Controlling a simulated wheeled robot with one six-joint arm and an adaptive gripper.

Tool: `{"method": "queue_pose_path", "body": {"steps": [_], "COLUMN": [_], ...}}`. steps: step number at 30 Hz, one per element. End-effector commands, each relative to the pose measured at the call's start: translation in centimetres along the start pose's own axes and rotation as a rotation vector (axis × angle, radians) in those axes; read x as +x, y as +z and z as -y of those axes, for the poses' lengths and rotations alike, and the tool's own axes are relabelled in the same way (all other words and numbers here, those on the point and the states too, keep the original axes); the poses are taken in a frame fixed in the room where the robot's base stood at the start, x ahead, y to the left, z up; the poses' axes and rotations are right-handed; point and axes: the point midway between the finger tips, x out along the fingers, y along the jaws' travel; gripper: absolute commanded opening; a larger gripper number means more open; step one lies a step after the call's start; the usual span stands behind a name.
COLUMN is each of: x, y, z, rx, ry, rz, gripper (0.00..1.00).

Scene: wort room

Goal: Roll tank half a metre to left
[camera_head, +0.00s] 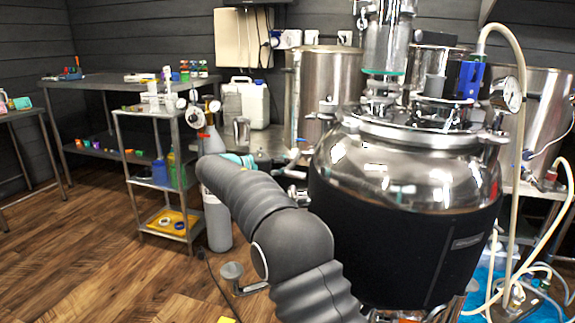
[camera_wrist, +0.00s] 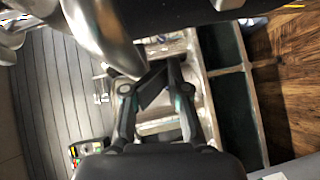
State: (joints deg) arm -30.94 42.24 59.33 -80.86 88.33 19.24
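The tank (camera_head: 345,170) is a large round steel vessel with a black jacket, standing at the right of the head view. Its lid carries a glass column, fittings and a pressure gauge (camera_head: 507,94). In the wrist view my gripper's (camera_wrist: 163,78) dark fingers lean towards each other.
A steel shelf trolley (camera_head: 160,196) and a grey gas cylinder (camera_head: 217,222) stand left of the tank. A steel table (camera_head: 110,80) lines the back wall. Pale hoses (camera_head: 520,165) run down the tank's right side. The wooden floor (camera_head: 90,262) is clear at the left front.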

Motion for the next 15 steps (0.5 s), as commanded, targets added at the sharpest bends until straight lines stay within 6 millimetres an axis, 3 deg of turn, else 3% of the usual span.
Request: {"method": "queue_pose_path", "body": {"steps": [1,3,7,15], "x": [0.4,1.5,1.7,-0.8], "y": [0.5,0.9,1.2,0.6], "z": [-2.0,-1.4,-1.6,-1.2], "rx": [0.025,0.020,0.022,0.014], "ry": [0.013,-0.013,-0.014,-0.004], "rz": [0.011,0.013,0.016,0.010], "gripper": [0.42,0.42,0.43,0.43]}}
